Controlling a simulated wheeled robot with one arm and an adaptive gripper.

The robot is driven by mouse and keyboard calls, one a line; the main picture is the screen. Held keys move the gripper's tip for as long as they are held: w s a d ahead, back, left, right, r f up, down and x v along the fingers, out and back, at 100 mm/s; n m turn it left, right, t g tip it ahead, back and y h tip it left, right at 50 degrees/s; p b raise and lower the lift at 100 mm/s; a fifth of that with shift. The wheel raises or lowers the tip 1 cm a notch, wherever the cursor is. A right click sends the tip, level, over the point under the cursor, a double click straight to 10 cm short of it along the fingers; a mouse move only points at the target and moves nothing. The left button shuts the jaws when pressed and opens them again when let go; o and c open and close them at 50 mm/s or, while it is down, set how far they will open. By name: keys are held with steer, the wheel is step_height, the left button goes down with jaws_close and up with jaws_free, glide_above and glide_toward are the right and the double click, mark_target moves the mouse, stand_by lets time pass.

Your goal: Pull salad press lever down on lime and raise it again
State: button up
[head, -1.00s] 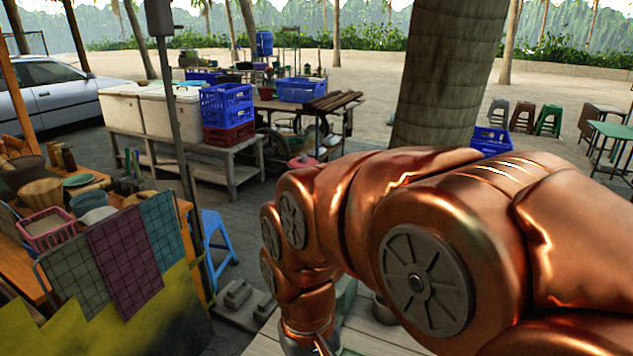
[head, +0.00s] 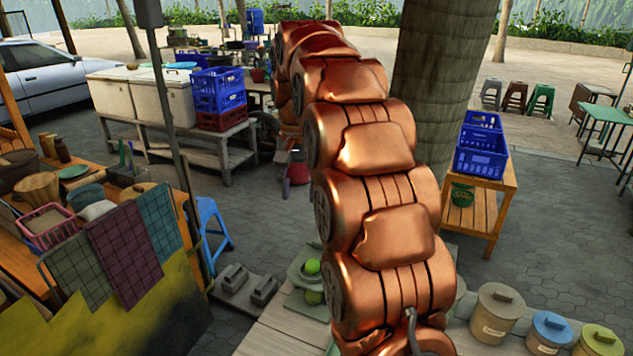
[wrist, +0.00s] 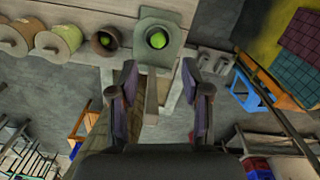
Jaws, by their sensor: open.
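The green salad press (wrist: 170,58) lies beyond my fingers in the wrist view, with a round green lime (wrist: 157,40) at its middle. A long grey bar, apparently its lever (wrist: 151,100), runs from it toward me and appears between the fingers; its distance from them is unclear. My gripper (wrist: 160,82) is open and empty, one purplish finger on each side. In the head view the press (head: 303,276) is partly hidden by my arm, with a lime (head: 312,267) and another green round shape just below it. I see no contact between fingers and lever.
A dark pot (wrist: 104,52) with a green fruit inside stands beside the press. Lidded jars (head: 498,312) line the counter to the right. Grey blocks (head: 248,285) lie left of the press. A wooden stand (head: 490,205) holds blue crates (head: 480,158). A blue stool (head: 212,228) stands left.

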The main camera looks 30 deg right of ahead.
steer(key=w+d+m, duration=0.1)
steer(key=d, duration=0.1)
steer(key=w+d+r+m+p, duration=0.1)
steer(key=w+d, duration=0.1)
steer(key=d, duration=0.1)
steer(key=w+d+r+p, duration=0.1)
steer(key=w+d, duration=0.1)
steer(key=d, duration=0.1)
steer(key=shift+w+r+m, duration=0.2)
steer(key=shift+r+m, duration=0.05)
steer(key=shift+m, duration=0.15)
step_height(320, 180, down, 6)
steer(key=b, duration=0.5)
steer(key=shift+r, duration=0.15)
steer(key=shift+f+p, duration=0.45)
steer(key=shift+f, duration=0.6)
jaws_close()
